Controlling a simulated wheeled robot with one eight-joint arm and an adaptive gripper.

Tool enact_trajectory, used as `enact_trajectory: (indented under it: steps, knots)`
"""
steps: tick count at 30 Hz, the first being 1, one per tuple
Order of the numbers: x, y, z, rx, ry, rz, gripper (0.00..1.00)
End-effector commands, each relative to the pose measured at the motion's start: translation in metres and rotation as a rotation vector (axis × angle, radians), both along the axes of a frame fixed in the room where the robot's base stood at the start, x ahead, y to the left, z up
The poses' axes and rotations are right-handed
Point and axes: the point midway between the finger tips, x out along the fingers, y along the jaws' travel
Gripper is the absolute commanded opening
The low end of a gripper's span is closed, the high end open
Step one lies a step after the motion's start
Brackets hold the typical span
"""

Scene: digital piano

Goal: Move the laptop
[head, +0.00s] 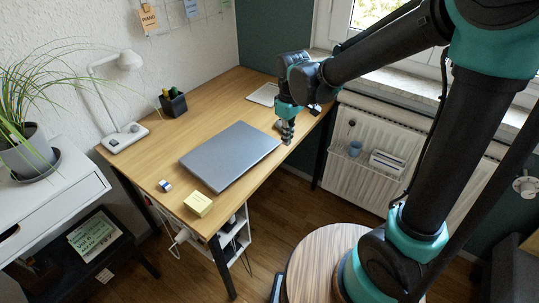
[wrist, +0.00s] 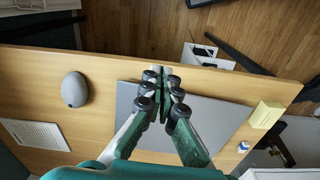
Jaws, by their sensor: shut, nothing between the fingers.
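The laptop (head: 230,155) is a closed grey slab lying flat on the wooden desk (head: 225,99). In the head view its right end lies just left of my gripper (head: 288,132). In the wrist view the laptop (wrist: 215,117) lies below and to the right of my gripper (wrist: 161,88), whose fingers cover part of its near end. My gripper is shut and empty, pointing down near the desk's right edge. I cannot tell whether the fingertips touch the laptop.
A yellow note block (head: 198,204) and a small eraser-like item (head: 165,185) lie left of the laptop. A lamp (head: 127,134), a dark pen cup (head: 173,102) and a pale notebook-like pad (head: 264,94) stand farther back. A grey mouse (wrist: 74,89) shows in the wrist view.

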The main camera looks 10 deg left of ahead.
Motion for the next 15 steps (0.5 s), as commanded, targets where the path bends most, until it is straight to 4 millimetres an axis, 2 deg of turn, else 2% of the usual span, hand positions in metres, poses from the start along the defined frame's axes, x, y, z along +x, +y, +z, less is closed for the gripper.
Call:
enact_trajectory:
  steps: [1,4,10,15]
  knots:
    - [-0.002,0.012,0.000,-0.007,0.008,0.034,0.00]
    - [-0.004,0.024,0.000,-0.016,0.017,0.073,0.00]
    - [-0.005,0.027,-0.016,-0.018,0.021,0.083,0.00]
    - [-0.005,0.027,-0.045,-0.018,0.019,0.082,0.00]
